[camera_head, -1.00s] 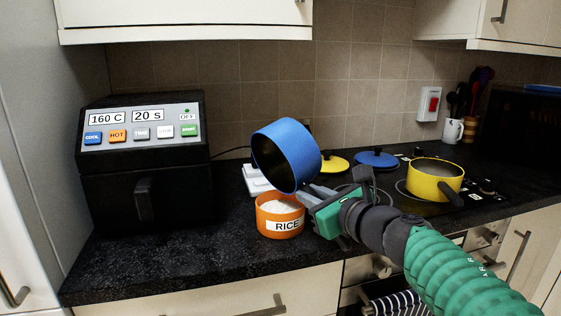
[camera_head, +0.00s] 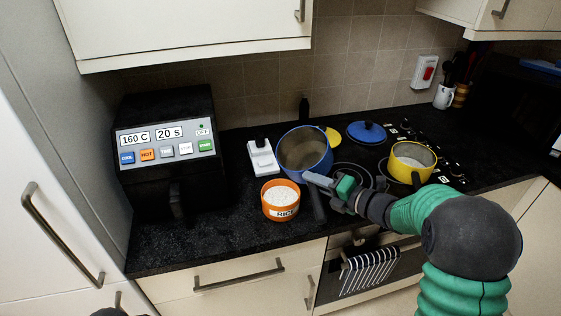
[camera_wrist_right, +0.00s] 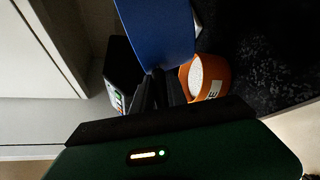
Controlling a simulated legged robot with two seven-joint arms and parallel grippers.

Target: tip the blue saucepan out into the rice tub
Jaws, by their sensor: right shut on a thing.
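The blue saucepan (camera_head: 322,168) is just behind and right of the orange rice tub, its mouth facing up toward the head camera. Its inside looks dark and empty. I cannot tell whether its base touches the worktop. My right gripper (camera_head: 318,182) is shut on the saucepan near its dark handle, which points down toward the front edge. The saucepan's blue side (camera_wrist_right: 158,30) is beyond the fingers in the right wrist view. The rice tub (camera_head: 285,211) stands upright, with white rice inside, and also shows in the right wrist view (camera_wrist_right: 218,75).
A black oven-like machine (camera_head: 170,150) stands left, with a white scale-like device (camera_head: 262,158) behind the tub. A yellow saucepan (camera_head: 411,170) and a blue lid (camera_head: 366,132) are on the hob at right. The front left worktop is clear.

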